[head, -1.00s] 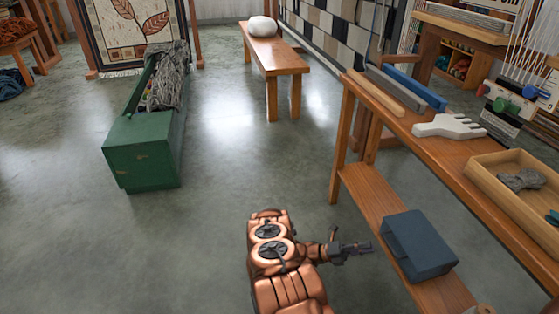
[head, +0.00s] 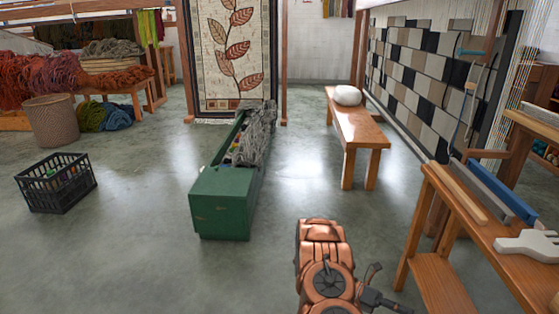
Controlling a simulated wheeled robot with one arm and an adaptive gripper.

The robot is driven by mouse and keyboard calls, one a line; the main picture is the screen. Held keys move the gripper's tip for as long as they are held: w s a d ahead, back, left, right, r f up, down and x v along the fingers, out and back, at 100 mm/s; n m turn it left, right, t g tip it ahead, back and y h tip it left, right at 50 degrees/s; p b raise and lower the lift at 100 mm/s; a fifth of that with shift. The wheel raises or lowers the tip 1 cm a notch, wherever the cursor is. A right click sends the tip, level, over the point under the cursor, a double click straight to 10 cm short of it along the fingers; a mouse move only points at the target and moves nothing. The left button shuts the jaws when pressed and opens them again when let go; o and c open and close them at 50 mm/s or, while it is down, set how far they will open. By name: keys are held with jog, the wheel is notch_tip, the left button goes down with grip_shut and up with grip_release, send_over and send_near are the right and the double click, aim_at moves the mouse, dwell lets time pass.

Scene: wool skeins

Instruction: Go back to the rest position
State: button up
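My copper-coloured arm rises at the bottom of the head view, folded, over the bare floor left of the wooden workbench (head: 440,283). My dark gripper (head: 388,303) points to the lower right at the bottom edge of the picture. It is small and partly cut off, so I cannot tell whether its fingers are open or shut. I see nothing held in the part that shows.
A green chest (head: 222,205) with grey wool (head: 256,135) stands ahead. A wooden bench (head: 355,125) carries a white bundle (head: 347,95). A black crate (head: 55,183) and a woven basket (head: 50,121) stand left. The floor between crate and chest is free.

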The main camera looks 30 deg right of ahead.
jog(key=w+a+r+m+t+y+p, duration=0.1)
jog(key=a+r+m+t+p, duration=0.15)
jog(key=a+r+p, duration=0.6)
jog(key=w+a+r+m+t+y+p, duration=0.1)
jog(key=w+a+r+m+t+p, duration=0.3)
jog(key=r, duration=0.9)
jog(key=s+a+r+m+t+y+p, duration=0.1)
jog(key=a+r+y+p, duration=0.15)
jog(key=a+r, duration=0.7)
jog(key=s+a+r+m+t+y+p, duration=0.1)
jog(key=s+a+r+m+t+p, duration=0.2)
jog(key=a+r+p, duration=0.5)
jog(key=s+a+r+m+t+y+p, duration=0.2)
jog(key=a+r+p, duration=0.6)
jog(key=r, duration=0.8)
jog(key=shift+s+a+m+t, duration=1.2)
jog(key=shift+s+t, duration=0.35)
jog(key=shift+s, duration=0.75)
